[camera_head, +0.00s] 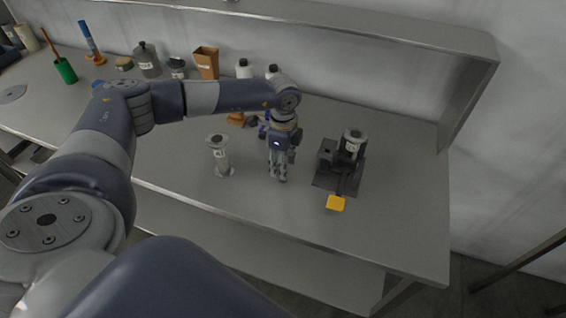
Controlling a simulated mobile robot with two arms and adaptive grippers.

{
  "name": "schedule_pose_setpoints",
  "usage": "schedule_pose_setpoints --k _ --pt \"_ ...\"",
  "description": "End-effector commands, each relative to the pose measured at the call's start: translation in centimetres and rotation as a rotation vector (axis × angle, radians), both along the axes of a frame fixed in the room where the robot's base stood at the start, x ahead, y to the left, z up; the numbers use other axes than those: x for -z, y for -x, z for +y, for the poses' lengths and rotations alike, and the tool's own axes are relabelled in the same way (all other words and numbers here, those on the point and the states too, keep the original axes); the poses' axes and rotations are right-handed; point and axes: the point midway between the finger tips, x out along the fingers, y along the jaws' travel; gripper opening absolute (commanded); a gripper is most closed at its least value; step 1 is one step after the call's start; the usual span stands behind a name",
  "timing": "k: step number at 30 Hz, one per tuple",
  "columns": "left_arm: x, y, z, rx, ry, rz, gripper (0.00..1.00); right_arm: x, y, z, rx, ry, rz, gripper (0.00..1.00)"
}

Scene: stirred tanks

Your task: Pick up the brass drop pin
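My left gripper (278,178) points straight down over the middle of the bench, its fingers close together. I cannot tell whether they are open, shut or holding something small. I cannot make out a brass drop pin; it may be hidden by the gripper or too small to see. A dark device (325,178) with an upright grey-topped cylinder and a yellow tab (335,204) at its front stands right of the gripper. A grey metal cylinder (220,158) on a round foot stands left of the gripper. My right gripper is not in view.
Along the back of the grey bench (400,220) stand a brown container (206,62), a dark bottle (146,60), white-capped bottles (244,68) and a green cup (65,71). A raised shelf (330,18) runs along the wall. The bench's right end is clear.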

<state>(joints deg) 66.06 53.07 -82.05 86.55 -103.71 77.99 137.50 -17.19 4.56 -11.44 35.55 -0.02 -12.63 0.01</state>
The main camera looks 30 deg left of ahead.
Motion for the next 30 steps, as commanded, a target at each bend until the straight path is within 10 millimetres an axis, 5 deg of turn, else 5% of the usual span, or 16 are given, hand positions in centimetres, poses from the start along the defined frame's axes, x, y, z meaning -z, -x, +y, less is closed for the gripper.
schedule_pose_setpoints --k 2,8,20,30 --pt "0.0 0.0 0.0 0.0 0.0 0.0 0.42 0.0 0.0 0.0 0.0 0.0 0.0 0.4" --pt "0.0 0.0 0.0 0.0 0.001 0.0 0.0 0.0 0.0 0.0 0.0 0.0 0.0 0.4" --pt "-0.4 -0.1 0.0 0.0 0.001 -0.002 0.0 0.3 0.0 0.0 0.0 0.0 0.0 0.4" --pt "-6.4 -0.2 0.0 0.001 0.002 -0.007 0.0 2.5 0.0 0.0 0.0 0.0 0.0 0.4"
